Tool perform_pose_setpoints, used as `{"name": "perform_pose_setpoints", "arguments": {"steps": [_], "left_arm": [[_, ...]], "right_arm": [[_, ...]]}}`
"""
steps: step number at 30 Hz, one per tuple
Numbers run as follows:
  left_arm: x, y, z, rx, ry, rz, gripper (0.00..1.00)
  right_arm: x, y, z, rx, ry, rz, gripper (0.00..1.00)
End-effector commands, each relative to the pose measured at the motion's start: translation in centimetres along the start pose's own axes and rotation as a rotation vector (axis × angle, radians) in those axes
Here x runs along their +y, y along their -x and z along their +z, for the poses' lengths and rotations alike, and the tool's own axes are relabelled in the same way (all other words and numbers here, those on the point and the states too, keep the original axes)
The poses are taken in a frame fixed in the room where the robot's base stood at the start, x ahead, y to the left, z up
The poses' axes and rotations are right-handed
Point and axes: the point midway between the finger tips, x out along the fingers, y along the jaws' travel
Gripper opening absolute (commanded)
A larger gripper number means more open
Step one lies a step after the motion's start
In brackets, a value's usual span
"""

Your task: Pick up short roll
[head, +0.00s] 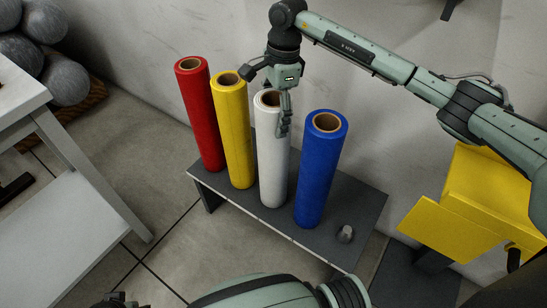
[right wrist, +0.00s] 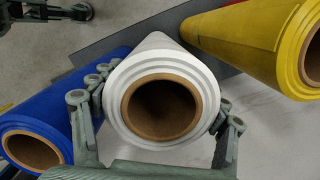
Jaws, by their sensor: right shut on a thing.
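Four upright rolls stand in a row on a low dark bench: a red roll (head: 200,115), a yellow roll (head: 232,130), a white roll (head: 272,160) and a blue roll (head: 320,170). My right gripper (head: 274,103) is at the top of the white roll. In the right wrist view its fingers lie on both sides of the white roll (right wrist: 165,65), shut on it, with its brown core facing the camera. One finger sits between the white and blue rolls. Part of my left gripper (head: 115,300) shows at the bottom edge; its fingers are unclear.
A yellow box-like thing (head: 470,205) is at right. The wall is close behind.

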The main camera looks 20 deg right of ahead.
Motion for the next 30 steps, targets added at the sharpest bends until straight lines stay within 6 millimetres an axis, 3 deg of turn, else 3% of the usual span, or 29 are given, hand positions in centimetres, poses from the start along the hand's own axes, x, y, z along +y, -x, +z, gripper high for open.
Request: {"name": "perform_pose_setpoints", "arguments": {"steps": [3, 14, 30], "left_arm": [[0.0, 0.0, 0.0, 0.0, 0.0, 0.0, 0.4], [0.0, 0.0, 0.0, 0.001, 0.0, 0.0, 0.4], [-0.3, 1.3, -0.4, 0.008, 0.002, -0.008, 0.4]], "right_arm": [[0.0, 0.0, 0.0, 0.0, 0.0, 0.001, 0.14], [-0.2, 1.2, 0.2, -0.004, 0.002, -0.009, 0.14], [-0.2, 9.1, 1.1, -0.003, 0.002, -0.01, 0.14]]}}
